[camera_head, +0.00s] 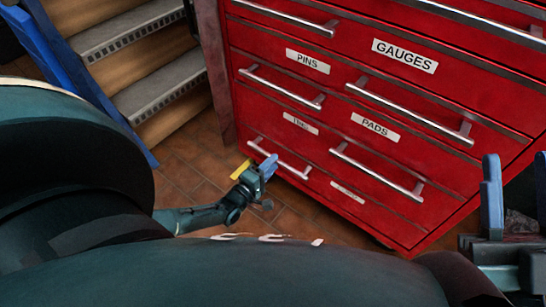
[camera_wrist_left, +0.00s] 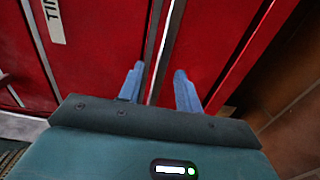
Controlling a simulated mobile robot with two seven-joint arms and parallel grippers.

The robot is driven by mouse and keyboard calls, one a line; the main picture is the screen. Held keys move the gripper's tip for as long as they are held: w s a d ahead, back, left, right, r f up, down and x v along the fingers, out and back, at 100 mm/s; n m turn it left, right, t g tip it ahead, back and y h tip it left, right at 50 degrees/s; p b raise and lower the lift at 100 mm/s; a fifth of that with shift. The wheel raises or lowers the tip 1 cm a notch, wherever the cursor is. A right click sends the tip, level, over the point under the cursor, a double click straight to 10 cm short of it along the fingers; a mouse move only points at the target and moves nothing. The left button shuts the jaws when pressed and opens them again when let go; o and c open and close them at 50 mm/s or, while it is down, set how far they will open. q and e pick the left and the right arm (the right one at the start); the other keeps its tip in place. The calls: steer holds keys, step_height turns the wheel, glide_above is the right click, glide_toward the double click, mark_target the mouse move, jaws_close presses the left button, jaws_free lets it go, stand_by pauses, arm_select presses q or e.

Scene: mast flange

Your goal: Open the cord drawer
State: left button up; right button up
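No label reading "cord" is legible in either view. The red cabinet's lower left drawer (camera_head: 275,125) has a small label starting "TI" and a silver bar handle (camera_head: 285,160). My left gripper (camera_head: 264,166) is down at this handle. In the left wrist view, its blue fingers (camera_wrist_left: 160,87) are open, with a silver bar (camera_wrist_left: 170,45) running up between them; contact is not clear. The visible drawers look closed. My right gripper (camera_head: 516,195) is open and empty at the right edge.
Other drawers have labels PINS (camera_head: 307,61), GAUGES (camera_head: 404,56) and PADS (camera_head: 375,126), with projecting bar handles. Steps with grey treads (camera_head: 160,85) and a blue rail (camera_head: 85,85) stand at the left. Brown tiled floor (camera_head: 195,165) lies open between them.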

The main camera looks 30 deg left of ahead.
arm_select(q)
steer(key=shift+w, duration=0.6)
jaws_close()
